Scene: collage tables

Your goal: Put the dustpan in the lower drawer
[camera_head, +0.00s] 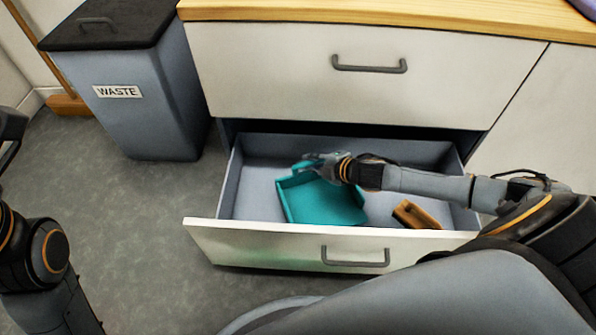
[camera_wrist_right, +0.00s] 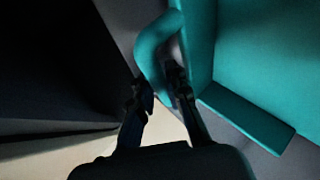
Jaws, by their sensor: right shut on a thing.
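The teal dustpan (camera_head: 322,202) is inside the outline of the open lower drawer (camera_head: 262,228), left of its middle. Whether it rests on the drawer floor or hangs just above it, I cannot tell. My right gripper (camera_head: 312,164) is at the dustpan's back end, shut on its handle. In the right wrist view, the two dark fingers of the right gripper (camera_wrist_right: 163,90) close on the curved teal handle (camera_wrist_right: 150,45), with the pan to the right. At the left edge of the head view only dark parts of my left arm show, and its jaws cannot be made out.
A small brown brush-like object (camera_head: 416,215) lies in the drawer, right of the dustpan. The upper drawer (camera_head: 290,70) is shut under a wooden countertop (camera_head: 400,15). A grey waste bin (camera_head: 150,105) stands left of the cabinet. The floor between is clear.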

